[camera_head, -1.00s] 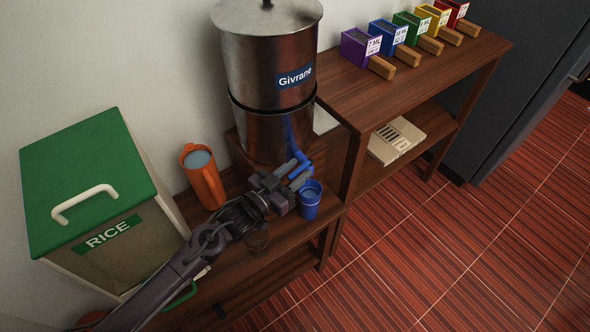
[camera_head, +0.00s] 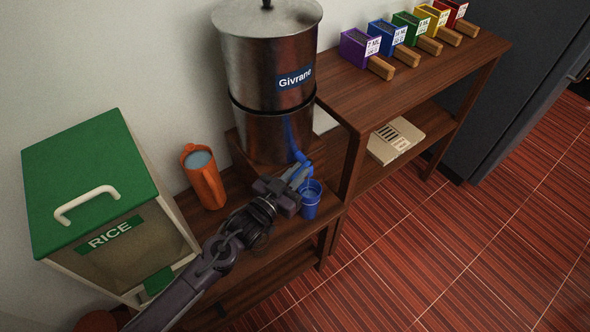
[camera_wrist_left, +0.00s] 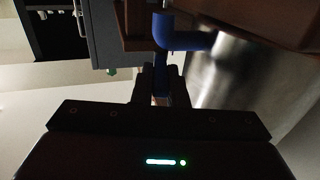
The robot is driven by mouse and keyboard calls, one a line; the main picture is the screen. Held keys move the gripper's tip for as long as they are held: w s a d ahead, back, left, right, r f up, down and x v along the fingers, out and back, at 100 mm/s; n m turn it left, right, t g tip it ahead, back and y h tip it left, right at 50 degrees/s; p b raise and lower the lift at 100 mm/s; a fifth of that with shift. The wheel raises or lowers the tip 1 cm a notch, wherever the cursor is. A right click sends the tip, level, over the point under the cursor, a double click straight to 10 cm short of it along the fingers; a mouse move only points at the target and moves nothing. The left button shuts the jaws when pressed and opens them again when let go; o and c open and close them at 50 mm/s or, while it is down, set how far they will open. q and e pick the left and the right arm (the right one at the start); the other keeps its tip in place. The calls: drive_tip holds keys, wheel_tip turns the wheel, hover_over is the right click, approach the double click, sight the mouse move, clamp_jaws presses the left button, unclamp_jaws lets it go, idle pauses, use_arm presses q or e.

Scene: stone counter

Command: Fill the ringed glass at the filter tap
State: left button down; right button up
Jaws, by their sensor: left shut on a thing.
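The steel water filter (camera_head: 268,130) labelled Givrane stands at the back with a blue tap (camera_head: 301,157) at its lower front. A blue glass (camera_head: 311,208) stands upright on the wooden shelf below the tap. I cannot make out rings on it, and its fill level is unclear. My left gripper (camera_head: 299,180) is at the tap, beside and above the glass. In the left wrist view, the fingers (camera_wrist_left: 159,90) are shut on the blue tap's lever (camera_wrist_left: 160,64), below the tap body (camera_wrist_left: 184,36). My right gripper is not in view.
An orange jug (camera_head: 204,180) stands left of the filter. A green-lidded rice bin (camera_head: 90,185) is at the left. Several coloured boxes with wooden handles, including a purple one (camera_head: 356,47), line the higher shelf (camera_head: 420,75) at the right.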

use_arm(q)
drive_tip(key=shift+s+d+n+t+y, duration=0.1)
drive_tip(key=shift+d+n+t+y, duration=0.1)
drive_tip(key=shift+n+t+y, duration=0.3)
drive_tip(key=c, duration=1.4)
unclamp_jaws()
drive_tip(key=shift+c, duration=0.2)
drive_tip(key=shift+s+a+f, duration=0.1)
drive_tip(key=shift+s+a, duration=0.15)
drive_tip(key=shift+s, duration=0.1)
drive_tip(key=b+v, duration=0.1)
drive_tip(key=v, duration=0.6)
